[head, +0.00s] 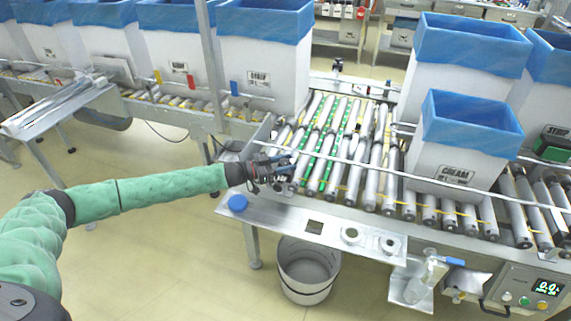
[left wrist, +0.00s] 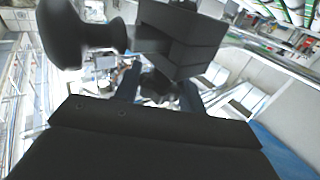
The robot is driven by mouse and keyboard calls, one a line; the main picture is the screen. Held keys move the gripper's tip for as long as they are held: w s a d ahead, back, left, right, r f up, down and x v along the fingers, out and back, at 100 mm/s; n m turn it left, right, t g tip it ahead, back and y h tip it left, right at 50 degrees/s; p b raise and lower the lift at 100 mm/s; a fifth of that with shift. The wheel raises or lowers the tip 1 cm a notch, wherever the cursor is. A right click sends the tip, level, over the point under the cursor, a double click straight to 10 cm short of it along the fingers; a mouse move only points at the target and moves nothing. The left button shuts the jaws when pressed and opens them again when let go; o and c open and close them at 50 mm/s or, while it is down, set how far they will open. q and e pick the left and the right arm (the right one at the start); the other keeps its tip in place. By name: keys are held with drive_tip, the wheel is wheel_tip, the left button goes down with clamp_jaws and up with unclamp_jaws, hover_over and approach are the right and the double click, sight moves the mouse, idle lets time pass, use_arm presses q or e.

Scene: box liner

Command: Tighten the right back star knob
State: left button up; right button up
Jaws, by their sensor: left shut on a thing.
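My left gripper (head: 272,169) is at the left edge of the roller conveyor, by the end of the metal guide rail. In the left wrist view its blue fingers (left wrist: 159,90) are shut on a small dark thing (left wrist: 157,82), which looks like a star knob. In the head view the fingers mostly hide it, so I cannot tell which knob it is. Another black star knob (head: 337,66) stands on a post at the far side of the conveyor. My right gripper is not in view.
The roller conveyor (head: 345,150) has green-striped rollers. A blue-lined CREAM box (head: 462,145) stands on its right part, and more lined boxes (head: 264,55) stand behind. A bucket (head: 308,270) is below the front edge.

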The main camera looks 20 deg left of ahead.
use_arm(q)
drive_tip(key=shift+m+g+h+b, duration=0.4)
drive_tip(key=shift+m+g+h, duration=0.7)
drive_tip(key=shift+m+g, duration=0.85)
drive_tip(key=g, duration=0.2)
drive_tip(key=shift+f+m+g+h+b, duration=0.1)
drive_tip(key=shift+m+g+h+b, duration=0.2)
drive_tip(key=shift+m+g+b, duration=0.05)
drive_tip(key=m+g+b, duration=0.1)
drive_tip(key=m+g, duration=0.1)
drive_tip(key=g, duration=0.1)
drive_tip(key=shift+m+g+b, duration=0.45)
drive_tip(key=shift+m+g, duration=0.05)
drive_tip(key=shift+g, duration=0.4)
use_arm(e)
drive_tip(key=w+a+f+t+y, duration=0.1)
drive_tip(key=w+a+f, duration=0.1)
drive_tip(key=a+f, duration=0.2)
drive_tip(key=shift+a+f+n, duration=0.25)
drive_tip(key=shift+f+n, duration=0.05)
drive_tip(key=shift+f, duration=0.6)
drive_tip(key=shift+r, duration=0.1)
use_arm(q)
drive_tip(key=o, duration=1)
drive_tip(key=shift+s, duration=0.1)
drive_tip(key=shift+c, duration=0.2)
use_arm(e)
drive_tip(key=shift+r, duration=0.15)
